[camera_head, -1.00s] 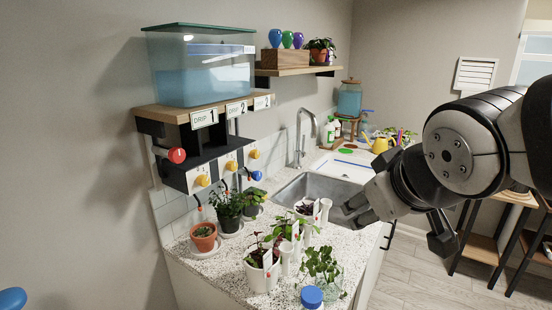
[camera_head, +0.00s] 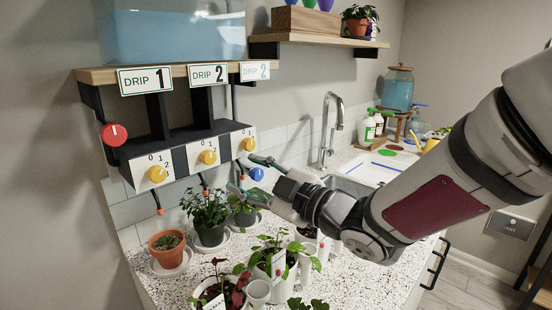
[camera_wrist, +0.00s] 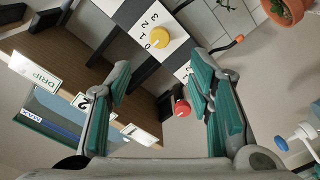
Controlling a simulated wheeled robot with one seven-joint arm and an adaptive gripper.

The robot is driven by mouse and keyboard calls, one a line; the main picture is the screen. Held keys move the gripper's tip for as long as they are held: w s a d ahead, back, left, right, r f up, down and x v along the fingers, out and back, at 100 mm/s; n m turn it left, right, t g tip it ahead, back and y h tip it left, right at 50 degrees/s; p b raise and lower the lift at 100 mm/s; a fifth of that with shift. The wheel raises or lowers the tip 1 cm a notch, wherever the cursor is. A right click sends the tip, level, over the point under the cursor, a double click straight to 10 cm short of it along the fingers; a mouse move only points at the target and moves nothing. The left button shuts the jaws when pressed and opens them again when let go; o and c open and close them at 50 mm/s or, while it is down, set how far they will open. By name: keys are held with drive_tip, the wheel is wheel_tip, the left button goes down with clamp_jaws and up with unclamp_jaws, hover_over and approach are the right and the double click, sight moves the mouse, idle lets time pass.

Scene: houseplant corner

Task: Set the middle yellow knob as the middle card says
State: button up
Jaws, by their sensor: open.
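The middle yellow knob (camera_head: 208,157) sits on a white dial panel with small numbers, between a left yellow knob (camera_head: 157,174) and a right yellow knob (camera_head: 249,144). Its pointer setting is too small to read. The middle card (camera_head: 208,75) above it reads DRIP 2. My gripper (camera_head: 244,174) is open and empty, to the right of the middle knob and apart from it. The wrist view shows a yellow knob (camera_wrist: 160,37) with numbers 0 to 3 beyond the spread fingers (camera_wrist: 165,95); I cannot tell which knob it is.
A red knob (camera_head: 114,133) sticks out at the unit's left end. Drip tubes and potted plants, including a terracotta pot (camera_head: 167,249), stand below. A shelf with a water tank (camera_head: 160,38) is above the knobs.

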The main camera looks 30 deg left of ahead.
sight(211, 159)
drive_tip(key=p+x, duration=0.1)
drive_tip(key=x, duration=1.2)
drive_tip(key=shift+c, duration=0.4)
clamp_jaws()
